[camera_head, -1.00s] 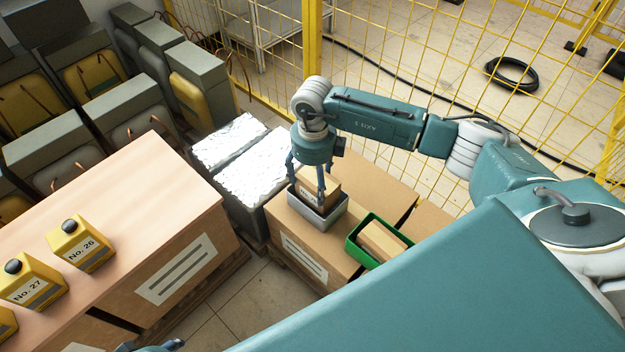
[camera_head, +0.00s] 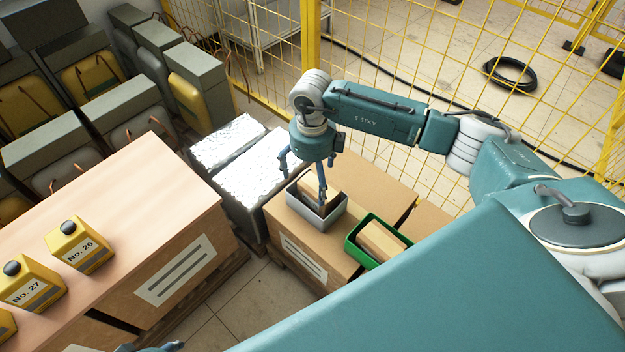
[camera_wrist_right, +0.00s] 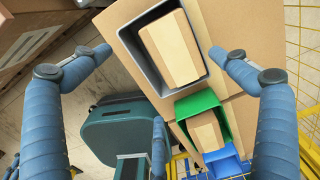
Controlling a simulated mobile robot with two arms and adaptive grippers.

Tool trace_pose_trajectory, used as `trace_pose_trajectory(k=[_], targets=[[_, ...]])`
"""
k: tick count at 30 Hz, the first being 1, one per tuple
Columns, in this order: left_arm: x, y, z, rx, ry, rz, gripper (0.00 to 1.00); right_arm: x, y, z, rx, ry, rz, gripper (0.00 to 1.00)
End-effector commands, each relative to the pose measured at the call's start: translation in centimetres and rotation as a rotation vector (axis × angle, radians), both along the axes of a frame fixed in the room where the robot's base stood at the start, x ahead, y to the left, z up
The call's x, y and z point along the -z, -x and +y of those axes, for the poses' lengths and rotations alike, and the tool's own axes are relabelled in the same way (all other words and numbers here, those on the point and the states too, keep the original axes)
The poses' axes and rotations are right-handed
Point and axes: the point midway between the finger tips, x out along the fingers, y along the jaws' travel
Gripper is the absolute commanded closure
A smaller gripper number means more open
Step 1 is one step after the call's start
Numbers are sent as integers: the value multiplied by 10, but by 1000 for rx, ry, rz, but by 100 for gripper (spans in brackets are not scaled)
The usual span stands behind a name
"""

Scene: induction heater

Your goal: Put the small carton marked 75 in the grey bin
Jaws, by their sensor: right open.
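The small carton (camera_head: 318,186) sits inside the grey bin (camera_head: 336,218), on the cardboard boxes by the fence. The wrist view shows the carton (camera_wrist_right: 172,48) tilted slightly within the walls of the grey bin (camera_wrist_right: 127,48). Its number cannot be read now. My right gripper (camera_head: 303,178) is open above the bin, its fingers spread apart. In the wrist view its fingertips (camera_wrist_right: 158,55) stand on either side of the bin, clear of the carton. A small part of what may be my left gripper (camera_head: 152,347) shows at the bottom edge; its jaws are hidden.
A green bin (camera_head: 353,250) holding another carton (camera_head: 382,240) stands beside the grey bin. A blue bin (camera_wrist_right: 228,166) shows beyond it in the wrist view. Yellow containers (camera_head: 80,245) stand on the large box at left. A yellow mesh fence (camera_head: 420,60) runs behind.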

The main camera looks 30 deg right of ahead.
Motion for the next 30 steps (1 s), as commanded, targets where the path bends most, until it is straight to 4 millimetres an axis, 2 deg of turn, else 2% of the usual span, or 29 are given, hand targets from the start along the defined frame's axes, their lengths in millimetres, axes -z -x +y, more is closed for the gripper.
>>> trace_pose_trajectory(k=[9, 15, 20, 30], targets=[[-1, -1, 0, -1, 1, -2, 58, -69, -2, 0, 1, 1, -7, 2], [-1, -1, 0, -1, 1, -2, 58, -97, -1, 0, 1, 1, -4, 2], [-1, -1, 0, -1, 1, -3, 58, -104, -1, 0, 1, 1, -4, 2], [-1, -1, 0, -1, 0, -3, 58, -104, -1, 0, 1, 0, -3, 2]])
